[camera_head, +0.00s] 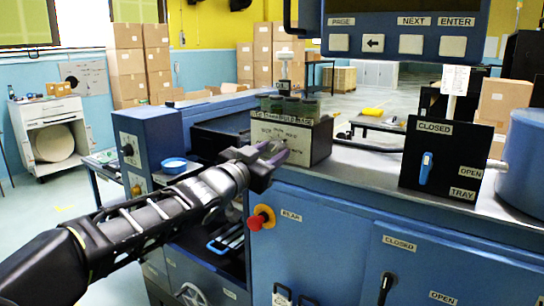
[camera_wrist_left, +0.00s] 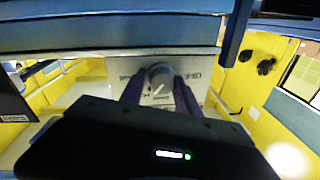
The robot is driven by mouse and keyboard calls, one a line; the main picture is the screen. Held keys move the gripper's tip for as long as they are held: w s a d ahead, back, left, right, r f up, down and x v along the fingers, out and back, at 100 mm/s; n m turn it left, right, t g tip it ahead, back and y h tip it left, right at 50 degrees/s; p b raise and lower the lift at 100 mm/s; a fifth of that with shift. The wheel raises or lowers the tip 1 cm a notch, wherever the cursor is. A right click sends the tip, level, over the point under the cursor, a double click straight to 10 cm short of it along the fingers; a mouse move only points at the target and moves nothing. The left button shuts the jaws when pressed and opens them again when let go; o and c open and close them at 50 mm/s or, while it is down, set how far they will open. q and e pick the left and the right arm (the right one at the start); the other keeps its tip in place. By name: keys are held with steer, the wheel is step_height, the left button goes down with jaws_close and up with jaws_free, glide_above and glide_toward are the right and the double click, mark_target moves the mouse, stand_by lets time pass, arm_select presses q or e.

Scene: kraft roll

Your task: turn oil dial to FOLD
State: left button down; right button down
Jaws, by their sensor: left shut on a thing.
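The oil dial shows in the left wrist view as a round grey knob (camera_wrist_left: 160,75) with a pale pointer line, on a light lettered plate (camera_wrist_left: 205,68). In the head view the plate is the front of a box (camera_head: 318,145) on the blue machine's top, and my left gripper (camera_head: 276,156) reaches it from the left and covers the knob. My left gripper (camera_wrist_left: 158,92) has a purple-grey finger on each side of the knob and is shut on it. Most of the lettering is too small or hidden, so I cannot read FOLD. My right gripper is not in view.
A red knob (camera_head: 256,221) on a yellow base sits on the machine front below the gripper. A blue round dish (camera_head: 174,165) lies to the left. A black panel with a blue switch (camera_head: 426,168) stands at right. A button panel (camera_head: 400,38) hangs above.

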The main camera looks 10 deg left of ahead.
arm_select(q)
steer(key=shift+a+r+m, duration=0.15)
steer(key=shift+a+m, duration=0.15)
steer(key=shift+m, duration=0.2)
steer(key=c, duration=1)
jaws_free()
steer(key=shift+c, duration=0.2)
steer(key=shift+o, duration=0.4)
steer(key=shift+d, duration=0.1)
steer(key=v, duration=0.7)
steer(key=shift+s, duration=0.35)
steer(key=shift+f, duration=0.25)
